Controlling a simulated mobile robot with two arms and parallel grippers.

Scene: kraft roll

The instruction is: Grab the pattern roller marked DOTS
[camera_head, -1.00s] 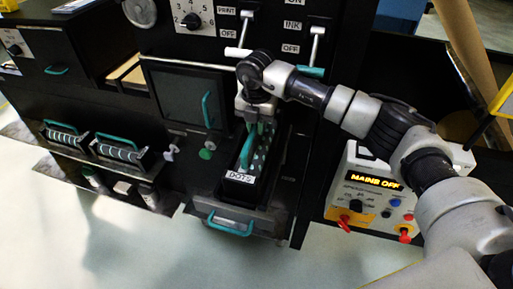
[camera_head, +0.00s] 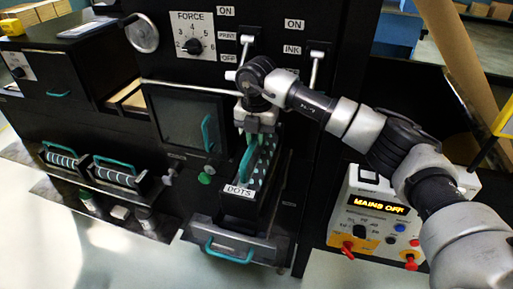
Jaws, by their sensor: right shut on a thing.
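The pattern roller marked DOTS (camera_head: 264,165) is dark with pale dots. It sits in an open drawer-like tray (camera_head: 232,238) with a teal front handle, and its white DOTS label (camera_head: 239,191) faces me. My right gripper (camera_head: 250,148) comes down from above and is shut on the roller's teal handle (camera_head: 246,166). The gripper and handle hide part of the roller. I cannot tell whether the roller is lifted off its seat. My left gripper is not in view.
Two striped rollers with teal handles (camera_head: 117,174) sit in holders at the left. A control box reading MAINS OFF (camera_head: 376,217) stands at the right. The FORCE dial (camera_head: 193,46) and the PRINT and INK levers are on the panel behind my arm. Open floor lies in front.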

